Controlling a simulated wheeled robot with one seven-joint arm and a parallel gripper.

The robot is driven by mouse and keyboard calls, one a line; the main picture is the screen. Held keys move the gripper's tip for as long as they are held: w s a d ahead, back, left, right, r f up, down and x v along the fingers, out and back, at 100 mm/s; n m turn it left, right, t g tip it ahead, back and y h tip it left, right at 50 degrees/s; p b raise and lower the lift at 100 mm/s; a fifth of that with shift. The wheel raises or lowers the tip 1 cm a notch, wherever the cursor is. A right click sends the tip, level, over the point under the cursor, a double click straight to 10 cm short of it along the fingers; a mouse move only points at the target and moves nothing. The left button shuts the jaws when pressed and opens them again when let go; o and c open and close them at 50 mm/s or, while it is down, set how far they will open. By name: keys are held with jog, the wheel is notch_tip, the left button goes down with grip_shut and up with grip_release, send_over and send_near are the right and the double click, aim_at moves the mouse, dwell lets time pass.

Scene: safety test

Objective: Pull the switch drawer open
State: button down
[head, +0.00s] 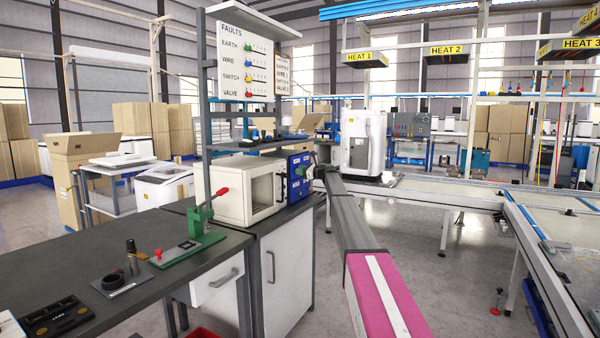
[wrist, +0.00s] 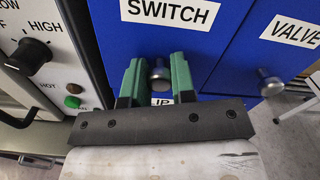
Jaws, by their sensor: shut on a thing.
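The switch drawer (wrist: 222,50) is a blue front with a white SWITCH label, seen close up in the wrist view. Its round metal knob (wrist: 160,74) sits below the label. My gripper (wrist: 158,66) has its green fingers on either side of this knob and is shut on it. In the head view the blue drawer unit (head: 299,178) stands on the bench cabinet, with my gripper at its right side, small and unclear. I cannot tell whether the drawer stands out from the unit.
The valve drawer (wrist: 285,45), with its own knob (wrist: 270,82), is just right of the switch drawer. A white oven-like box (head: 250,190) with dial and buttons adjoins on the left. A green press with a red knob (head: 200,218) stands on the dark bench (head: 75,270).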

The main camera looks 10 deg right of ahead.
jog(key=v, duration=1.3)
jog(key=c, duration=0.9)
grip_release()
jog(key=shift+c, duration=0.2)
jog(key=v, duration=1)
jog(key=shift+s+d, duration=0.25)
